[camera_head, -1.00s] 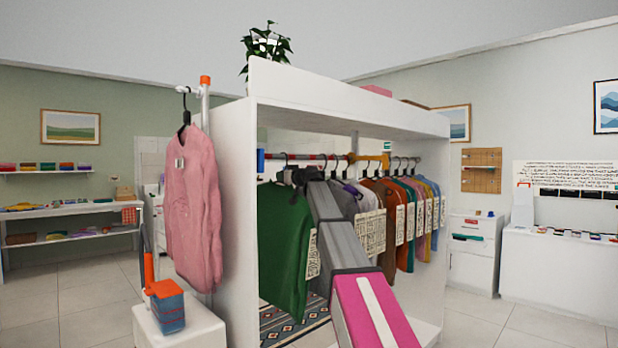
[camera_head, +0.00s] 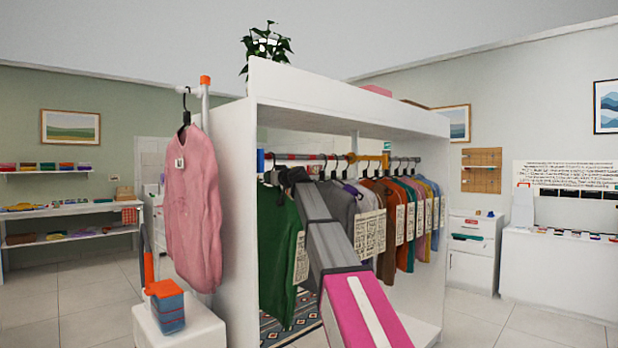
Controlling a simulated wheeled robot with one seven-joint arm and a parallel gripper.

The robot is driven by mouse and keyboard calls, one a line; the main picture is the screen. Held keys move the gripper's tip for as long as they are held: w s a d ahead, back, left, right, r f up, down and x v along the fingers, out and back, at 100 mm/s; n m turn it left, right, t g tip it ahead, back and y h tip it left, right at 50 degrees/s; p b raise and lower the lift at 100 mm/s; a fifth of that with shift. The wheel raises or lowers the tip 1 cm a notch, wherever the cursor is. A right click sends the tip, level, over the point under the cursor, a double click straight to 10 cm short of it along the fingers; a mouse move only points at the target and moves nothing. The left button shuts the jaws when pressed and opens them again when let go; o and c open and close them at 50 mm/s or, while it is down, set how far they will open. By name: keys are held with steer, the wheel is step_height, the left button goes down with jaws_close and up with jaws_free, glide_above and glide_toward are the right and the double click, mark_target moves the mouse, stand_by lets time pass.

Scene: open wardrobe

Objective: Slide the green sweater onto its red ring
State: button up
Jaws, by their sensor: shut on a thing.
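The green sweater (camera_head: 278,250) hangs upright on a dark hanger at the left end of the wardrobe rail (camera_head: 340,157), close to the left side panel. A white patterned tag hangs at its right edge. My gripper (camera_head: 289,177) is at its hanger, just below the rail, and is shut on it; the fingertips are small and dark, and my own arm partly covers them. A short reddish band (camera_head: 300,156) shows on the rail just above my gripper. I cannot tell exactly how the hanger hook sits against this band.
A grey garment (camera_head: 340,205) and several coloured garments with tags hang to the right, behind my arm. An orange-yellow clamp (camera_head: 370,160) sits on the rail. A pink sweater (camera_head: 193,205) hangs outside the left panel (camera_head: 240,220), above a blue box (camera_head: 167,308).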

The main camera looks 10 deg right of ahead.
steer(key=shift+s+a+f, duration=0.15)
steer(key=shift+s+a, duration=0.45)
steer(key=shift+a, duration=0.2)
steer(key=o, duration=0.9)
steer(key=shift+a, duration=0.1)
steer(key=shift+s, duration=0.1)
steer(key=v, duration=1)
steer(key=shift+s+d, duration=0.25)
steer(key=shift+d, duration=0.05)
